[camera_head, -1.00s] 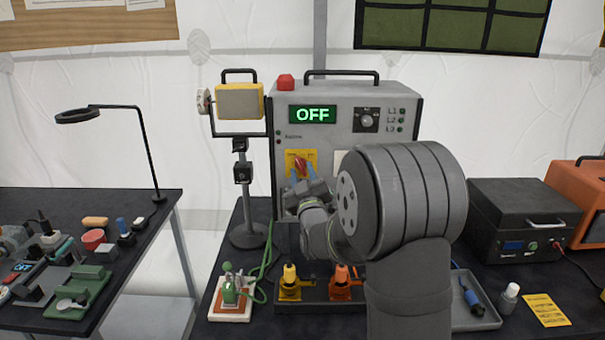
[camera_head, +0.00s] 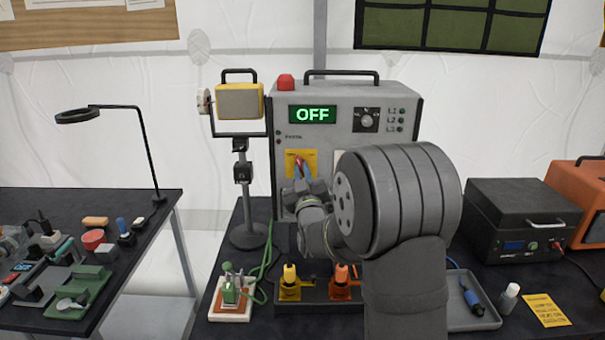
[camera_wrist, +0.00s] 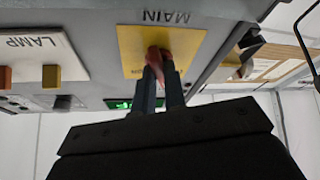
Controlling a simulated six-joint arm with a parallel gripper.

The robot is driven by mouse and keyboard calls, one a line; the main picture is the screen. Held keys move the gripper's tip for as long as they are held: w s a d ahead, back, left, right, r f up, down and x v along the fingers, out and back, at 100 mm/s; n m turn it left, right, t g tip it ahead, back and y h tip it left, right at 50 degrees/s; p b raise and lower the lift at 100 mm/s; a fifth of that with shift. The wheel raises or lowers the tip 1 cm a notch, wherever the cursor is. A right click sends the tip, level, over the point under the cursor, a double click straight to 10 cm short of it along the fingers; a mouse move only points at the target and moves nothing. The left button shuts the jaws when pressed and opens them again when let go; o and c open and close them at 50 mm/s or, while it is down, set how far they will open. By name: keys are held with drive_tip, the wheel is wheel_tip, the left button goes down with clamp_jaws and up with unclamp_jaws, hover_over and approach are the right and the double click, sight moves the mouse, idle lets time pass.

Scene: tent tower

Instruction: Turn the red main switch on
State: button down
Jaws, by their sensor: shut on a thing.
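The red main switch (camera_head: 298,160) sits on a yellow plate on the front of the grey power box (camera_head: 345,140). In the wrist view the switch (camera_wrist: 160,57) shows between my fingertips, on the yellow plate marked MAIN (camera_wrist: 133,45). My gripper (camera_head: 302,172) is at the plate, with its two fingers (camera_wrist: 161,72) shut on the red switch. The box's display (camera_head: 312,114) reads OFF in green. My wrist and arm hide the lower right of the box front.
A yellow lamp (camera_head: 240,101) on a stand is left of the box. Yellow (camera_head: 290,280) and orange (camera_head: 342,280) plugs stand in front below. A black case (camera_head: 515,215) is at the right. In the wrist view a plate marked LAMP (camera_wrist: 40,55) lies beside the main plate.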

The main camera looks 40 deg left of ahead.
drive_tip(key=m+t+h, duration=0.2)
drive_tip(key=m, duration=0.4)
drive_tip(key=m+t+h, duration=0.1)
drive_tip(key=m+h, duration=0.2)
drive_tip(key=m, duration=0.3)
drive_tip(key=m+t+h, duration=0.2)
drive_tip(key=m, duration=0.5)
drive_tip(key=shift+s+a+t+h, duration=0.3)
drive_tip(key=shift+s+a+h, duration=0.05)
drive_tip(key=shift+h, duration=0.05)
drive_tip(key=c, duration=1.5)
unclamp_jaws()
drive_tip(key=shift+r, duration=0.1)
drive_tip(key=v, duration=1.7)
drive_tip(key=shift+s+d, duration=0.1)
drive_tip(key=shift+s, duration=0.15)
